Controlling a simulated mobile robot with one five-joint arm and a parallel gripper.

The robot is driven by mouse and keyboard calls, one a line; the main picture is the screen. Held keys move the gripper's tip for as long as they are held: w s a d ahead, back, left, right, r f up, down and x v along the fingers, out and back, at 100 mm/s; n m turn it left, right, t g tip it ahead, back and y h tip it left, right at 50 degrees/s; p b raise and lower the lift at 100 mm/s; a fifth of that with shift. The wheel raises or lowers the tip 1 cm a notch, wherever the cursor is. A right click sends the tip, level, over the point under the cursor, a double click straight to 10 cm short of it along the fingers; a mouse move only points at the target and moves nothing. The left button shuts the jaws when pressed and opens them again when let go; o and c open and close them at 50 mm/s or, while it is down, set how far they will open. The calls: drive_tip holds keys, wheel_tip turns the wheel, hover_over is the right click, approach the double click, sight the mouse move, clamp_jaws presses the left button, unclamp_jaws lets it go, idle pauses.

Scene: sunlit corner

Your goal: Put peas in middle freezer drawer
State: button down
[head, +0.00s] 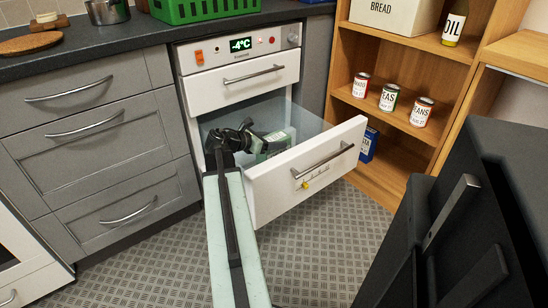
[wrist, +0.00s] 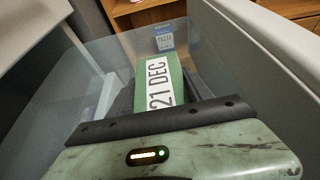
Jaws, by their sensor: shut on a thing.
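The peas are a green box with a pale label (head: 278,143); in the wrist view the box (wrist: 174,72) shows a white strip reading "21 DEC". My gripper (head: 254,139) is shut on the box, which sits between its dark fingers. The freezer drawer (head: 270,192) below the closed top one is pulled out, with a white front, a bar handle and clear sides. My gripper and the box are inside the drawer's outline, near its front right. Whether the box touches the drawer floor cannot be told.
The closed top drawer (head: 230,88) sits above, under a display reading -4°C. Grey cabinets (head: 90,120) stand at left. At right, a wooden shelf (head: 400,115) holds several cans and a blue box (head: 368,146). A dark object (head: 460,220) fills the front right.

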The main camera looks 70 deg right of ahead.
wheel_tip(320, 180, down, 4)
drive_tip(key=b, duration=0.3)
drive_tip(key=shift+f+b, duration=0.1)
drive_tip(key=shift+b, duration=0.3)
drive_tip(key=shift+r, duration=0.25)
drive_tip(key=shift+f, duration=0.2)
drive_tip(key=shift+c, duration=2.1)
unclamp_jaws()
drive_tip(key=shift+r, duration=0.1)
